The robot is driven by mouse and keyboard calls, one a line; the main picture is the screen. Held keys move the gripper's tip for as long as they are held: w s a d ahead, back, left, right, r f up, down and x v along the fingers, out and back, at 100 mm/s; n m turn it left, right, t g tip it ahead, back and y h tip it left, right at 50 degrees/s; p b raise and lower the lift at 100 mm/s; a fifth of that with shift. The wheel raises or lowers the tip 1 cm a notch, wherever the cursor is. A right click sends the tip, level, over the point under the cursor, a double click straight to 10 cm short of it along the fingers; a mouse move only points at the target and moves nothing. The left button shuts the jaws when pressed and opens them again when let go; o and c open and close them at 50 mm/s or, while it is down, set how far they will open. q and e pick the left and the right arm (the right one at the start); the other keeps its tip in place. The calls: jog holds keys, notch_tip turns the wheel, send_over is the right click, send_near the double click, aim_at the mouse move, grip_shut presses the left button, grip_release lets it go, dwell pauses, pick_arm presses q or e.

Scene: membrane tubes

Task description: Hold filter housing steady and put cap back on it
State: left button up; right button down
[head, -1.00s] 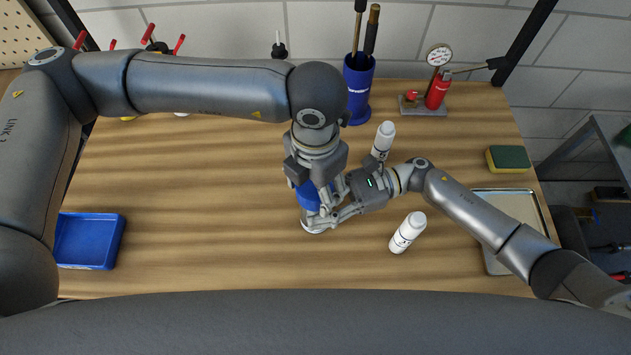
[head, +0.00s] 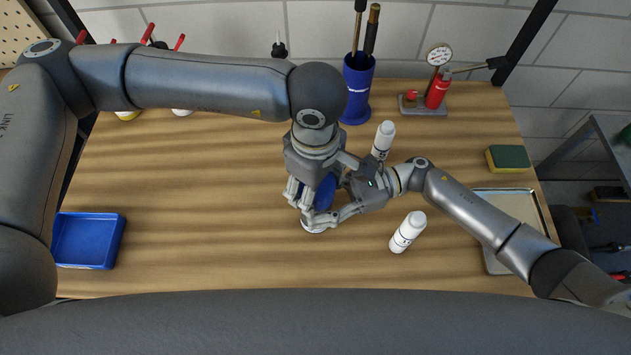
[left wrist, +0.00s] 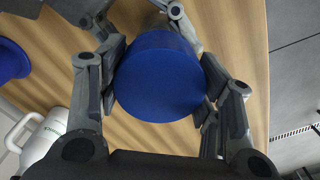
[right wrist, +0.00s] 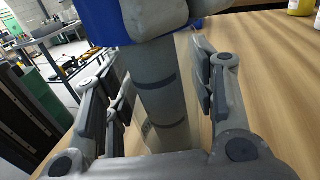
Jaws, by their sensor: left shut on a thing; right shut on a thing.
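The blue cap (head: 325,192) is at the top of the filter housing, mid-table. My left gripper (head: 316,190) points down from above and is shut on the cap's sides; the left wrist view shows the round blue top (left wrist: 160,80) between its fingers. The housing stands upright below; its pale base (head: 313,228) shows in the head view. In the right wrist view the grey, see-through housing body (right wrist: 157,95) runs between the fingers of my right gripper (right wrist: 160,110), shut on it from the right. A left finger hides the joint between cap and housing, so its fit cannot be told.
A blue tray (head: 89,240) lies at the left, a metal tray (head: 515,206) and a sponge (head: 508,158) at the right. A blue tool holder (head: 357,90) stands behind. The left middle table is clear.

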pick_arm(q)
jog(key=o, duration=1.1)
jog(key=shift+r, duration=2.25)
jog(key=shift+c, duration=0.3)
